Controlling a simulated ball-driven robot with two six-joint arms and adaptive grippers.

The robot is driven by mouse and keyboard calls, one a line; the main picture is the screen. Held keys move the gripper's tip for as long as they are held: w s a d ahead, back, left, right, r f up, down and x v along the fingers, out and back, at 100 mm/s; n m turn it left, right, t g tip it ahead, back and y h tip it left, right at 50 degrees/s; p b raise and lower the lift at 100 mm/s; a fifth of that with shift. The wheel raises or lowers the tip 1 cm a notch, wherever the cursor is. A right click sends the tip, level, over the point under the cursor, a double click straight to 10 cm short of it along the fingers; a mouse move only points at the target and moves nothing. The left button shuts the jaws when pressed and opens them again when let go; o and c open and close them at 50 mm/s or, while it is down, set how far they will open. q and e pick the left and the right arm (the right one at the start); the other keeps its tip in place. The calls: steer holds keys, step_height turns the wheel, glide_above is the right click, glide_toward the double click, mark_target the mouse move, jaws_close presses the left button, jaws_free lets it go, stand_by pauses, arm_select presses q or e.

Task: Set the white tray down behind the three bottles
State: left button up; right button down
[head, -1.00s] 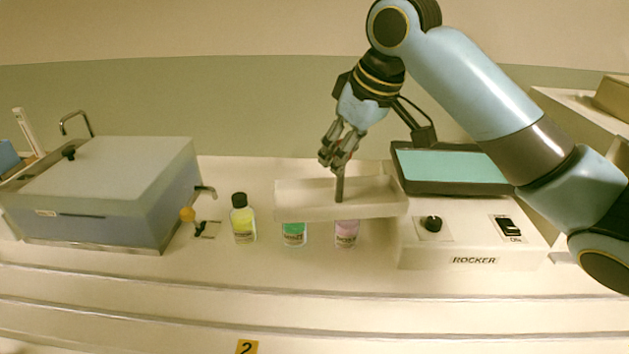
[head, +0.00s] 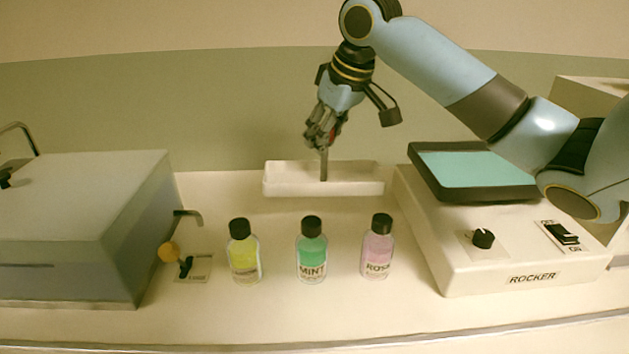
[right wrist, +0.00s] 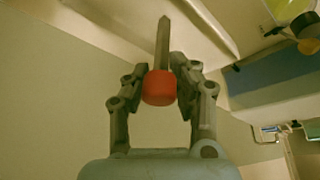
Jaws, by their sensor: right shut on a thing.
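The white tray (head: 290,188) is level at the back of the counter, beyond the three bottles. I cannot tell whether its underside touches the counter. My right gripper (head: 322,140) is above the tray, shut on its post handle. In the right wrist view the fingers (right wrist: 158,88) close around the red knob (right wrist: 158,90) on that post. The yellow bottle (head: 245,262), the green MINT bottle (head: 311,258) and the pink ROSE bottle (head: 377,252) stand upright in a row, apart. My left gripper is out of view.
The ROCKER machine (head: 520,255) with its dark-rimmed teal platform (head: 475,168) stands close to the tray's right. A grey lidded box (head: 80,240) with a tap (head: 188,214) and orange ball (head: 168,252) is at the left. Counter between tray and bottles is clear.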

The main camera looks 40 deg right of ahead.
steer(key=w+d+f, duration=0.2)
steer(key=f, duration=0.1)
steer(key=w+d+f+b, duration=0.1)
steer(key=w+d+f, duration=0.1)
steer(key=f, duration=0.1)
steer(key=w+d+f, duration=0.2)
steer(key=w+f, duration=0.1)
steer(key=shift+w+f, duration=0.1)
steer(key=shift+f, duration=0.25)
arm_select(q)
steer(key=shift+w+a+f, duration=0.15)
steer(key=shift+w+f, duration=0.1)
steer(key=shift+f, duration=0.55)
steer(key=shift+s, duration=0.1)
arm_select(e)
steer(key=c, duration=1.1)
jaws_free()
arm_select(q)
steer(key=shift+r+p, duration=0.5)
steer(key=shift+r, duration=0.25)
arm_select(e)
steer(key=v, duration=1.2)
steer(key=shift+r, duration=0.1)
